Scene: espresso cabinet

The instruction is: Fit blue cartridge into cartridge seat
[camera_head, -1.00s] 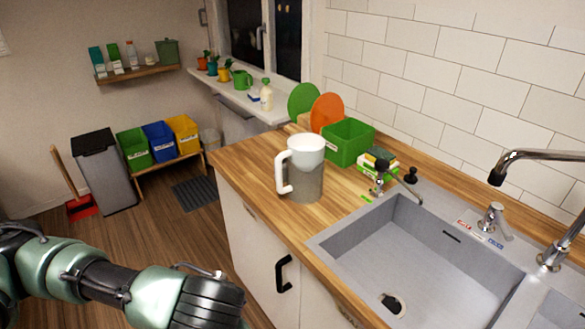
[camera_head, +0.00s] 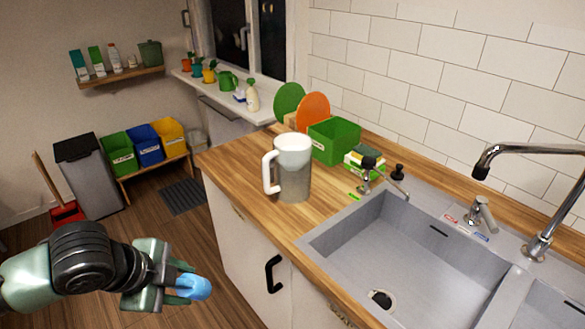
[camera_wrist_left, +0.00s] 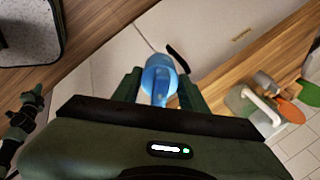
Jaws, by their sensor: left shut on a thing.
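The blue cartridge (camera_head: 195,288) is between the fingers of my left gripper (camera_head: 181,284), in front of the counter at lower left. In the left wrist view my left gripper (camera_wrist_left: 158,90) is shut on the cartridge (camera_wrist_left: 160,75), a rounded blue piece with a loop-like part towards me. A jug (camera_head: 294,180) with a white upper part, grey see-through body and white handle stands upright on the counter, right of and beyond the gripper. It also shows in the left wrist view (camera_wrist_left: 247,104). I cannot make out a cartridge seat; the jug's inside is mostly hidden. My right gripper is out of view.
The wooden counter (camera_head: 232,172) has its front edge between the gripper and the jug. A green box (camera_head: 333,143) stands behind the jug. A grey sink (camera_head: 400,250) with a tap (camera_head: 541,240) lies to the right.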

